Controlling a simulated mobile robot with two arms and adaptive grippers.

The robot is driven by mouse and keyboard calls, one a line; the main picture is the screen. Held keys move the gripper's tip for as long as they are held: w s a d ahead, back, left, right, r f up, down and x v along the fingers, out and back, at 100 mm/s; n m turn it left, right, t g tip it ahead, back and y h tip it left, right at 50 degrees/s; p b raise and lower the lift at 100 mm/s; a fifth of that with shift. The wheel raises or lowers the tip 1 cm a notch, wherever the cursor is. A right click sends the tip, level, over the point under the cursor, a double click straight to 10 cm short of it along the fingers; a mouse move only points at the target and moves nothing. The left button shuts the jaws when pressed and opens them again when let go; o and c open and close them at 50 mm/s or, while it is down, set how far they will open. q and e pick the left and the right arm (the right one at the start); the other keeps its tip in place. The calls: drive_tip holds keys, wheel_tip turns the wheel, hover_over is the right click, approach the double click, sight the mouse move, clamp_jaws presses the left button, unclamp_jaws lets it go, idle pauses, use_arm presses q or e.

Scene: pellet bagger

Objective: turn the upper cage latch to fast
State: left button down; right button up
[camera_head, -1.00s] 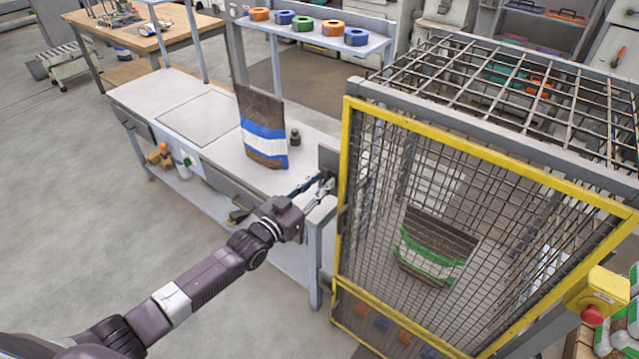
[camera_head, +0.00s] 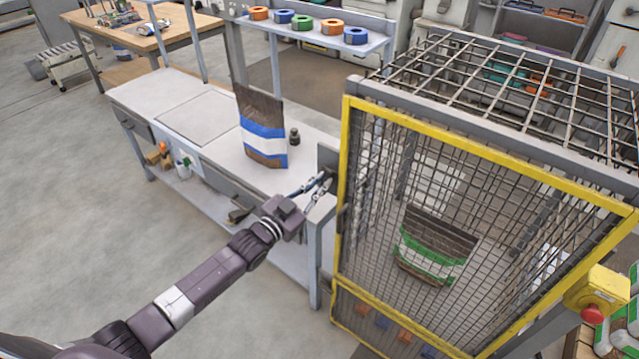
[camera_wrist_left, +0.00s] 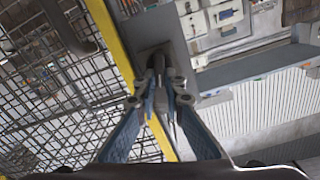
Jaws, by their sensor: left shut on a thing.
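The cage (camera_head: 480,200) has a yellow-framed mesh door, which stands closed in the head view. My left gripper (camera_head: 322,186) is at the door's left post, beside the bench end. In the left wrist view its fingertips (camera_wrist_left: 160,92) come together on a small dark latch handle (camera_wrist_left: 157,62). The handle sits on a dark plate next to the yellow door frame (camera_wrist_left: 112,45). The fingers cover most of the latch, so its exact angle cannot be told. In the head view the latch is hidden by the gripper. My right gripper is not in view.
The bench (camera_head: 215,150) left of the cage carries a brown, blue and white bag (camera_head: 262,128) and a small dark weight (camera_head: 295,137). A bag with a green band (camera_head: 435,245) is inside the cage. A yellow box with a red button (camera_head: 593,312) is at the right.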

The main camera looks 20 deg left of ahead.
use_arm(q)
drive_tip(key=shift+s+d+f+m+b, duration=0.15)
drive_tip(key=shift+m+b, duration=0.65)
drive_tip(key=shift+m, duration=1.65)
drive_tip(key=shift+w+d+f+m+b, duration=0.2)
drive_tip(key=shift+m+b, duration=0.6)
drive_tip(key=shift+m, duration=1.6)
drive_tip(key=shift+s+d+f+m+b, duration=0.2)
drive_tip(key=shift+m+b, duration=0.6)
drive_tip(key=shift+m, duration=1.65)
drive_tip(key=shift+a, duration=0.1)
drive_tip(key=shift+f, duration=0.1)
drive_tip(key=c, duration=2)
unclamp_jaws()
drive_tip(key=v, duration=1.2)
